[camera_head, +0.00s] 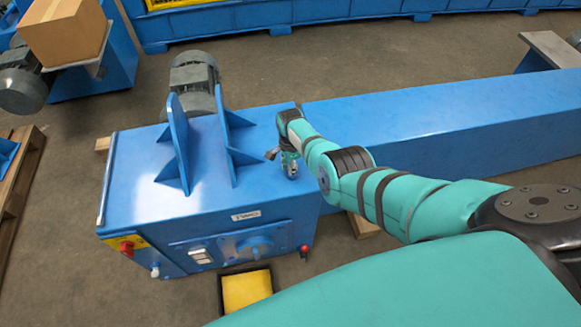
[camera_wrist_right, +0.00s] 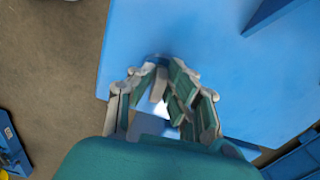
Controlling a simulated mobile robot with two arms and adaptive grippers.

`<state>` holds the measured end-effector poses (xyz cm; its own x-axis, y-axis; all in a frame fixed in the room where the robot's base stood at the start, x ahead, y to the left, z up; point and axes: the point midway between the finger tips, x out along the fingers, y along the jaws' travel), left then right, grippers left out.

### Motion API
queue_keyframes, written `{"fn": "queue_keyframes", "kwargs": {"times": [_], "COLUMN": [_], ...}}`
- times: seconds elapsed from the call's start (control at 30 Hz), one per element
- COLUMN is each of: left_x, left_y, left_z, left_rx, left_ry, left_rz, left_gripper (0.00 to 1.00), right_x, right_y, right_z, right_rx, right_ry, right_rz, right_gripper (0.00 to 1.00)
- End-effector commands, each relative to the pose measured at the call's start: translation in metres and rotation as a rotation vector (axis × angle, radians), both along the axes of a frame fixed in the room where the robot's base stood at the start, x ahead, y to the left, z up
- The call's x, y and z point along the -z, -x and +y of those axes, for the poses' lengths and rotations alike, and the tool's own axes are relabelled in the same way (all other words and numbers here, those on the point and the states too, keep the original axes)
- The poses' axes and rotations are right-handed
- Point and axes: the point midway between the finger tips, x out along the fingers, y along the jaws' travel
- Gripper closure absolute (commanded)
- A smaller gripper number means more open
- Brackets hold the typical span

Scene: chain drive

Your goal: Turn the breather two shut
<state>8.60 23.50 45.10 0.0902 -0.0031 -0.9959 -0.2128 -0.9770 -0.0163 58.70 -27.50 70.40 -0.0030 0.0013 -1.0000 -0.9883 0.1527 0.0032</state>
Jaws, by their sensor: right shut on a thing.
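The blue housing (camera_head: 150,170) carries a label plate (camera_head: 246,215) that seems to read "TWO". My right gripper (camera_head: 289,168) reaches down at the right end of its top, near the front edge. In the right wrist view my right gripper (camera_wrist_right: 162,95) has its fingers closed around a small pale part (camera_wrist_right: 158,85), which I take to be the breather. The fingers hide most of it, so I cannot tell how far it is turned. My left gripper is in neither view.
Two upright blue plates (camera_head: 178,145) and a grey motor (camera_head: 194,82) stand on the housing's left and back. A long blue beam (camera_head: 450,120) runs right. A red-knobbed lever (camera_head: 305,249) and a yellow-filled tray (camera_head: 246,290) are at the front.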

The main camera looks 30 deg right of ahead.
Motion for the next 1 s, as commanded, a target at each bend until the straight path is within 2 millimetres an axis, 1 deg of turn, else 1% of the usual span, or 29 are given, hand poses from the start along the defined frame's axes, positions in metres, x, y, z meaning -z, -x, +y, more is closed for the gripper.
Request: {"fn": "queue_keyframes", "kwargs": {"times": [0.03,0.3,0.8,0.83,0.97,1.0], "left_x": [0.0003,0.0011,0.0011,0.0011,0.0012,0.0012], "left_y": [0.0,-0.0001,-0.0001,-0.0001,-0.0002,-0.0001], "left_z": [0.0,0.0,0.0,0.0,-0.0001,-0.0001], "left_rx": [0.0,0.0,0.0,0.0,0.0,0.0], "left_ry": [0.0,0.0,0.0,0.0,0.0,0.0], "left_rz": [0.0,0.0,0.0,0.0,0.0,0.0], "left_gripper": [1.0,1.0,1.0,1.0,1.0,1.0], "right_x": [-0.0034,-0.0038,-0.0044,-0.0044,-0.0033,-0.0029], "right_y": [-0.0041,-0.0049,-0.0055,-0.0055,-0.0044,-0.0039], "right_z": [-0.0016,-0.002,-0.0024,-0.0024,-0.002,-0.0017], "right_rx": [0.023,0.103,0.118,0.118,0.117,0.117], "right_ry": [0.003,0.003,0.003,0.003,0.003,0.003], "right_rz": [-0.009,-0.01,-0.012,-0.012,-0.009,-0.008], "right_gripper": [1.0,1.0,1.0,0.84,0.67,0.65]}}
